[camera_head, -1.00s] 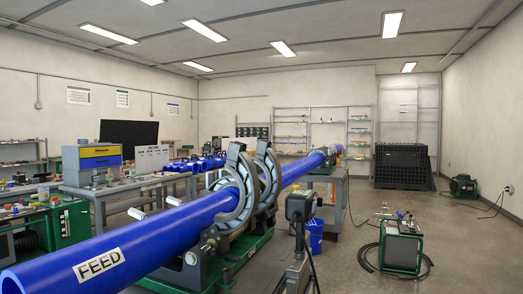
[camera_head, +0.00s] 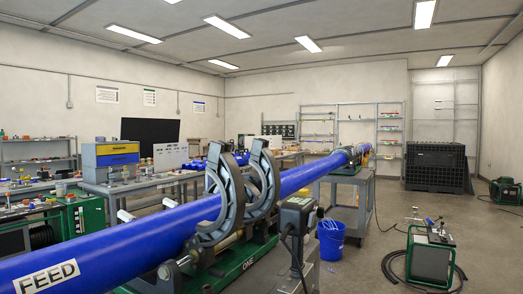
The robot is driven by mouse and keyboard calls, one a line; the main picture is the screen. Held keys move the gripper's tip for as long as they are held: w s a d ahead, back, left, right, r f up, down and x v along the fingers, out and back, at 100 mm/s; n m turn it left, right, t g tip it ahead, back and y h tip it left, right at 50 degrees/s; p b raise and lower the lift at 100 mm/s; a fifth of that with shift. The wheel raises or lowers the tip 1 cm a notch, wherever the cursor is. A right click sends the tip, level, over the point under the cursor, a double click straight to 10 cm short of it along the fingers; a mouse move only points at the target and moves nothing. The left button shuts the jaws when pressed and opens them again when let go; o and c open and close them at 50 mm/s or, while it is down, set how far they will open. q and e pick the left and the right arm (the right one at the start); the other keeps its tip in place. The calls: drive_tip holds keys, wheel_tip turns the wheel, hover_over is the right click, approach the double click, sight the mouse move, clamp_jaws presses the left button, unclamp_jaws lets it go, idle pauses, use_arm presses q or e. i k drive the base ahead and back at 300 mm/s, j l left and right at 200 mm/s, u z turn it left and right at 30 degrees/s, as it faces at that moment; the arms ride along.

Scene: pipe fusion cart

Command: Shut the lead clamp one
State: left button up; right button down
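Two grey curved clamp halves stand raised around the pipe: a nearer one (camera_head: 233,198) and a farther one (camera_head: 270,182). Their upper ends rise well above the pipe, so both look open. I cannot tell from the picture which is the lead clamp. Neither of my grippers is in view.
A grey control box (camera_head: 297,214) on a post stands right of the cart. Behind it are a blue bucket (camera_head: 331,238) and a grey wheeled stand (camera_head: 349,205). A green-framed machine (camera_head: 431,254) with a coiled black hose sits at right. Floor between bucket and machine is clear.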

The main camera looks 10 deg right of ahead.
sight(262, 159)
drive_tip(key=i+l+u, duration=0.15)
drive_tip(key=l+u, duration=0.25)
drive_tip(key=l, duration=0.35)
drive_tip(key=l+u, duration=0.4)
drive_tip(key=l, duration=0.4)
